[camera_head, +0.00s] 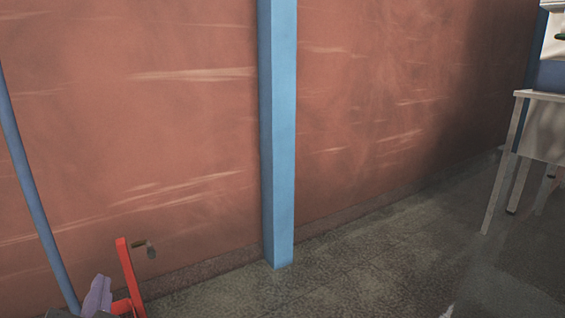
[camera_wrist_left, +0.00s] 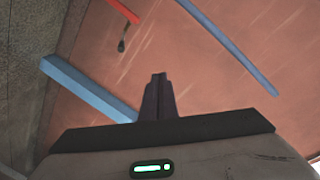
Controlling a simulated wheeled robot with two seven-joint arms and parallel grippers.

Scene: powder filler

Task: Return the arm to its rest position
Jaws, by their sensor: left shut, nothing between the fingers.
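The rest of the left arm is out of the head view. My right gripper is in neither view.
A red frame with a crank handle (camera_head: 128,270) stands close beside the left gripper in the head view. A blue post (camera_head: 280,140) and a slanting blue pole (camera_head: 35,190) stand before the red wall (camera_head: 180,110). A white table (camera_head: 545,95) is at right. Floor between is clear.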

